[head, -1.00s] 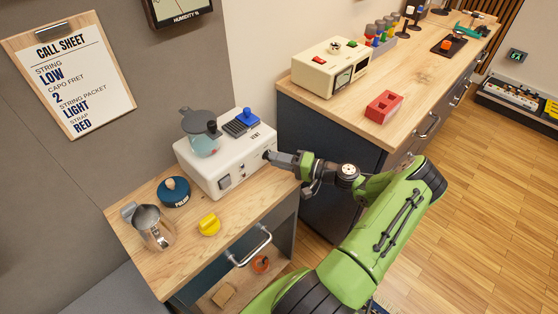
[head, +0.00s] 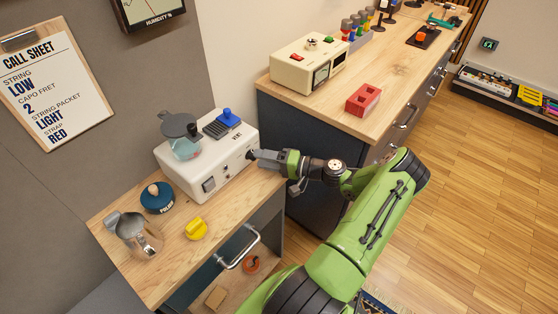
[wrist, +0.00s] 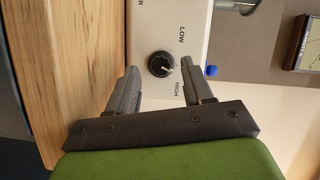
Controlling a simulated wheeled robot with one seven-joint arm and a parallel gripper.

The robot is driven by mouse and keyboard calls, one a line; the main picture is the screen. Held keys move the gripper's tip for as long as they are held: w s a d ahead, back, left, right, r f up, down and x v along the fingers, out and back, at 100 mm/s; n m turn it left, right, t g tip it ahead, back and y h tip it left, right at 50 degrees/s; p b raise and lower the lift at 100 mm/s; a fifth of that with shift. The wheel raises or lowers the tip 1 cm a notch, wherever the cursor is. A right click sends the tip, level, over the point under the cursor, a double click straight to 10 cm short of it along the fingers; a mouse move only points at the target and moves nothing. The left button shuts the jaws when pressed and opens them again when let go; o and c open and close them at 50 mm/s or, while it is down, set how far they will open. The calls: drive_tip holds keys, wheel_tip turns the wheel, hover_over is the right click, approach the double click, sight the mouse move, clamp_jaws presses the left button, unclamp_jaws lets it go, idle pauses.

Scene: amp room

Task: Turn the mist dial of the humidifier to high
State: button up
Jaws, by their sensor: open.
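The white humidifier (head: 207,176) stands on the low wooden cabinet, with a grey-lidded clear tank (head: 186,147) and a blue knob on top. In the wrist view its black mist dial (wrist: 161,64) is on the white front panel, between the words LOW and HIGH. The dial's white mark points right, slightly toward HIGH.
A yellow knob-like piece (head: 196,229), a metal pitcher (head: 138,236) and a round blue lidded item (head: 157,199) stand on the low cabinet (head: 170,266). A taller counter (head: 395,75) stands close behind my gripper, with a red block (head: 363,99).

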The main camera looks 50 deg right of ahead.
drive_tip(key=v, duration=1.5)
